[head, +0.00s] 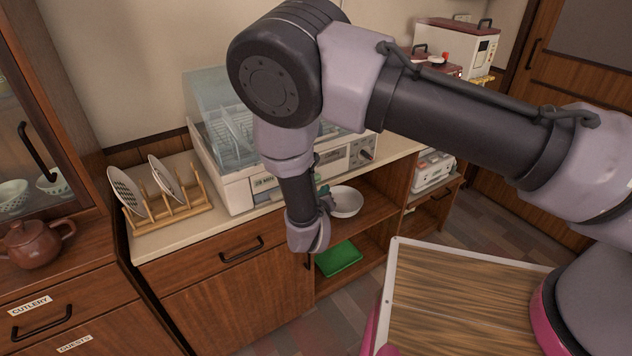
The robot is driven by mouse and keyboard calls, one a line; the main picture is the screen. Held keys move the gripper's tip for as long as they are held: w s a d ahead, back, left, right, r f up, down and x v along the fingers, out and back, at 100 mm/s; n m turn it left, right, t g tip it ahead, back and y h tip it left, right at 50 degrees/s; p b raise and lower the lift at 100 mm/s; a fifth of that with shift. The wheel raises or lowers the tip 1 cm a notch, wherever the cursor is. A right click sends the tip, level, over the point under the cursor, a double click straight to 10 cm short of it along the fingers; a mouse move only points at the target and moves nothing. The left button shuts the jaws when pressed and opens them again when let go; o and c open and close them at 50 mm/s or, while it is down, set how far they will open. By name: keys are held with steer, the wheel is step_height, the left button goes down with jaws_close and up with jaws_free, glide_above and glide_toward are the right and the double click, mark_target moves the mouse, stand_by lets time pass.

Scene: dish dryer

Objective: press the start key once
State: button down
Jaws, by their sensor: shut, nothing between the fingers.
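The dish dryer (237,193) is a cream box with a clear lid on the counter, with dishes racked inside. Its front panel shows a dark dial (366,154) and small controls at the right end. I cannot make out which of these is the start key; part of the front is hidden behind my arm. My gripper (325,194) is small and partly hidden beyond my wrist. It is in front of the dryer's lower front, left of the dial, and looks shut with nothing held. I cannot tell whether it touches the panel.
A white bowl (346,202) is close to the right of my gripper. A wooden rack (184,217) with plates stands left on the counter. A green item (338,257) lies on the open shelf below. A brown teapot (34,243) stands far left.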

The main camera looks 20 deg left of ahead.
steer(key=shift+s+d, duration=1.1)
steer(key=shift+d, duration=0.2)
steer(key=shift+r, duration=0.1)
